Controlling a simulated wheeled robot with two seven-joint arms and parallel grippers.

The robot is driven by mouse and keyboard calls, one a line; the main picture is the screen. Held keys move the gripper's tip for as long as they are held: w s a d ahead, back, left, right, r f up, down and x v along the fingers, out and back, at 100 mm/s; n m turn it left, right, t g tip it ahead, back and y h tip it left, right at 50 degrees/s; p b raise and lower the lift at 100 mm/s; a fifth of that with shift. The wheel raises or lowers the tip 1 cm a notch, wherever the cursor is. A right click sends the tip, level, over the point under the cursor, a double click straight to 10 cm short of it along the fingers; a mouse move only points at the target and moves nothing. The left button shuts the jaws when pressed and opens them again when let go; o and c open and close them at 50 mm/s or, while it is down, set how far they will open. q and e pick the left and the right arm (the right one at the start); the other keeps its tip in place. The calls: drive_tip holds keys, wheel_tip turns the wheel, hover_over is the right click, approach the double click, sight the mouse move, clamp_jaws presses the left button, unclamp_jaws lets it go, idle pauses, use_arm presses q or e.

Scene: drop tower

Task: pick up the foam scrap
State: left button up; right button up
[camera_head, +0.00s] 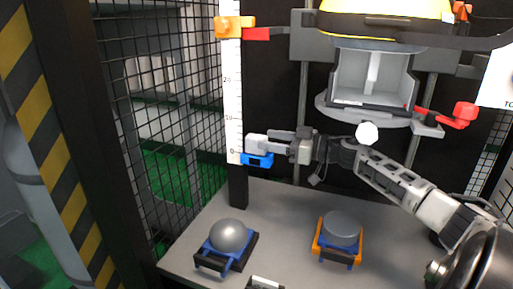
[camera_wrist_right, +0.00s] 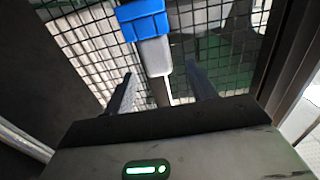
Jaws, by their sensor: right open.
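A pale grey-white block (camera_head: 257,141), which looks like the foam scrap, sits at the blue bracket (camera_head: 258,160) low on the white scale. In the right wrist view, the pale block (camera_wrist_right: 155,57) adjoins the blue bracket (camera_wrist_right: 143,18), ahead of the gap between my fingers. My right gripper (camera_head: 276,142) reaches in from the right, its fingers pointing left at the block. Its fingers (camera_wrist_right: 160,88) are open and apart in the wrist view. I cannot tell whether they touch the block. My left gripper is not in view.
A black wire-mesh panel (camera_head: 170,120) stands left of the scale (camera_head: 233,90). Above my right arm hangs a grey carriage (camera_head: 370,75) with a red lever (camera_head: 463,115). A grey dome (camera_head: 230,236) and a grey cylinder (camera_head: 342,228) rest in cradles on the table (camera_head: 285,210).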

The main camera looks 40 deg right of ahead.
sight(259, 136)
drive_tip(key=b+x, duration=0.1)
drive_tip(key=x, duration=0.2)
drive_tip(key=shift+w+f, duration=0.1)
drive_tip(key=shift+w, duration=0.05)
drive_tip(key=shift+w+a, duration=0.2)
drive_tip(key=shift+w, duration=0.15)
drive_tip(key=shift+w+a, duration=0.2)
drive_tip(key=shift+w, duration=0.1)
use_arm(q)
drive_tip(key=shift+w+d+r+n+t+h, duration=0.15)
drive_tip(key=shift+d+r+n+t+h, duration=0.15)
use_arm(e)
drive_tip(key=c, duration=1)
